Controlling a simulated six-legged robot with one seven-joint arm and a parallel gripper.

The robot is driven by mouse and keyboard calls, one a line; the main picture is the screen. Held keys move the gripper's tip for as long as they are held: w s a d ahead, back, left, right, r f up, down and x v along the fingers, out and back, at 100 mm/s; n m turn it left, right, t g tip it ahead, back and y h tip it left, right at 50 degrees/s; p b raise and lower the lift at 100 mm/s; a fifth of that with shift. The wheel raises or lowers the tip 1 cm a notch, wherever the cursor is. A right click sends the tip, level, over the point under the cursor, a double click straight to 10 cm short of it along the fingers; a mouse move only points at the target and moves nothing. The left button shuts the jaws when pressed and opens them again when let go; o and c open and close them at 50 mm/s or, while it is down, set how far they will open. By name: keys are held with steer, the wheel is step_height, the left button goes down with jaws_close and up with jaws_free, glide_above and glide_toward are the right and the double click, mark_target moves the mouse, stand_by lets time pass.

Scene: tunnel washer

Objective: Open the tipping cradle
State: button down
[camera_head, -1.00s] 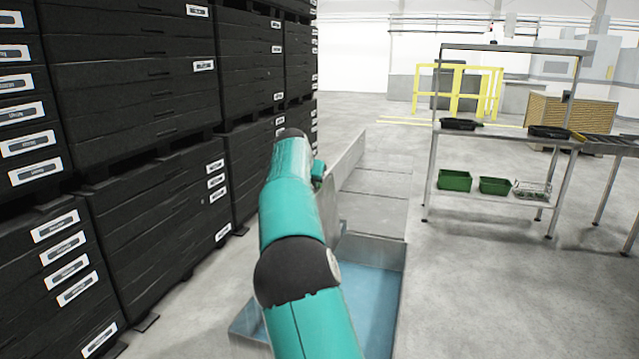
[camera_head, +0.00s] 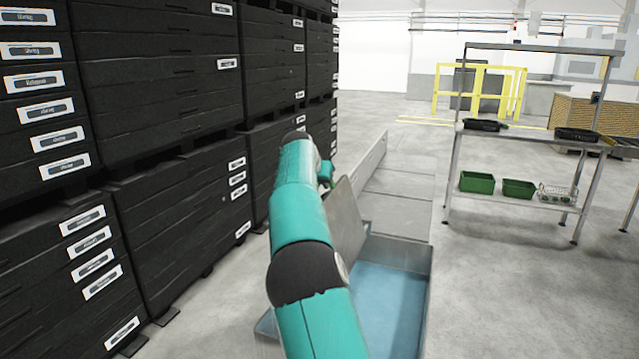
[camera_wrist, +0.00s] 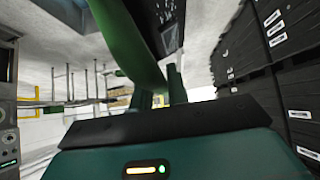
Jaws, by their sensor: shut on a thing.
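The tipping cradle appears to be the low metal tray with a blue floor (camera_head: 392,290) beside my arm in the head view. A grey metal panel (camera_head: 347,222) stands tilted at its far left part, partly hidden by my arm. In the wrist view my gripper (camera_wrist: 160,92) has its two dark fingers shut on a green bar (camera_wrist: 132,42). A dark panel (camera_wrist: 160,22) shows beside the bar. In the head view my arm hides the fingers and the grasp, so I cannot tell there how the bar joins the panel.
Stacked black crates (camera_head: 180,210) form a wall close on the left. A metal shelf (camera_head: 520,134) with green bins (camera_head: 477,182) stands at right. Yellow railings (camera_head: 480,90) are behind. Grey floor is free between the tray and shelf.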

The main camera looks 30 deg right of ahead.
steer(key=shift+r, duration=0.1)
steer(key=c, duration=1.6)
jaws_free()
steer(key=shift+c, duration=0.2)
steer(key=v, duration=1.3)
steer(key=shift+a+r, duration=0.25)
steer(key=shift+a, duration=0.05)
steer(key=shift+s, duration=0.15)
